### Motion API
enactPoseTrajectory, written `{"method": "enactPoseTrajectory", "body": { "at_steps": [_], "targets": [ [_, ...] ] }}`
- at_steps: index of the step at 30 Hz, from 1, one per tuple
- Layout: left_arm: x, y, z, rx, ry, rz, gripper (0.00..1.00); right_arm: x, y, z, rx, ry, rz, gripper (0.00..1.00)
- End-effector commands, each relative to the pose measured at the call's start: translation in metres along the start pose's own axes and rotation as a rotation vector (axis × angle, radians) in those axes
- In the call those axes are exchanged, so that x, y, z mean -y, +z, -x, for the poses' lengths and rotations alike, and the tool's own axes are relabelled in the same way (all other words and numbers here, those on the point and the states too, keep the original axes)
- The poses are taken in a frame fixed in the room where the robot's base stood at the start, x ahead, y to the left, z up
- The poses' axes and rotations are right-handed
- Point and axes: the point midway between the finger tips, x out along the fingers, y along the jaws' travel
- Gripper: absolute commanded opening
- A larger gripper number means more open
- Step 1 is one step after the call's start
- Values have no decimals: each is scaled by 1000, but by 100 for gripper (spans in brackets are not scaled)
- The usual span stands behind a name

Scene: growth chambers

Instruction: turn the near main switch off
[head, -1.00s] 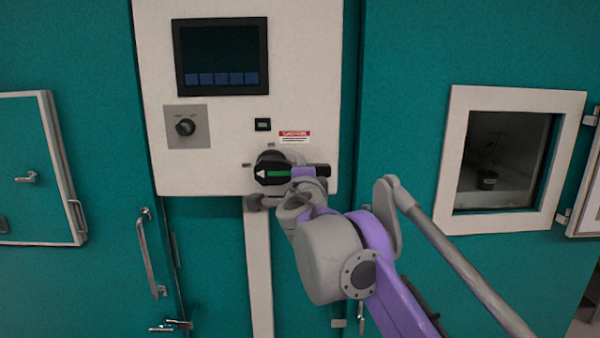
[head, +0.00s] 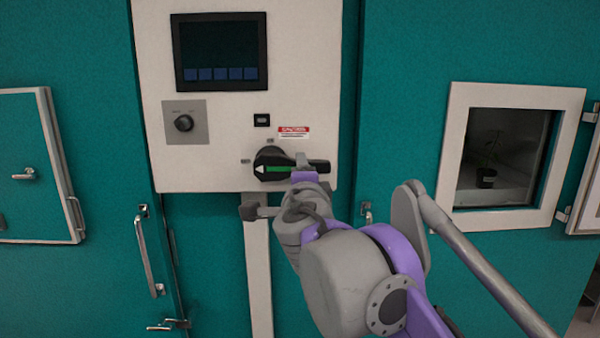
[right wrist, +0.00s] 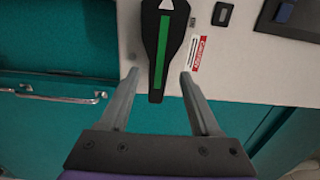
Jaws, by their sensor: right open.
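The main switch (head: 272,168) is a black rotary handle with a green stripe and a white arrow, low on the white control panel. In the head view its handle lies about level, with the arrow pointing left toward a small, unreadable label. My right gripper (head: 277,186) is open, with one finger above and one below the handle. In the right wrist view the handle (right wrist: 160,50) reaches between the spread fingers (right wrist: 158,76), with visible gaps on both sides. My left gripper is not in view.
The white panel (head: 235,125) also carries a dark screen (head: 221,52), a small round knob (head: 184,124) and a red-and-white caution label (head: 293,132). Teal chamber doors with a long handle (head: 149,255) flank it. A window (head: 497,160) shows a potted plant.

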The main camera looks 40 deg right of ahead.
Motion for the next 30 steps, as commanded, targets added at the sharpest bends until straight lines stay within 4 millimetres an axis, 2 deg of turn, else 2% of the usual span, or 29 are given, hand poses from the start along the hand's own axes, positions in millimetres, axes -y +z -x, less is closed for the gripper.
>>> {"method": "enactPoseTrajectory", "body": {
  "at_steps": [3,9,14,30],
  "targets": [
    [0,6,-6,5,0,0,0,-2,1,24,3,1,1,64],
    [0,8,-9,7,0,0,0,-1,1,48,1,0,1,64],
    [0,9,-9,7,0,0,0,0,0,54,0,0,1,64],
    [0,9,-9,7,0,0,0,-3,-1,53,-5,5,-32,64]
  ]
}}
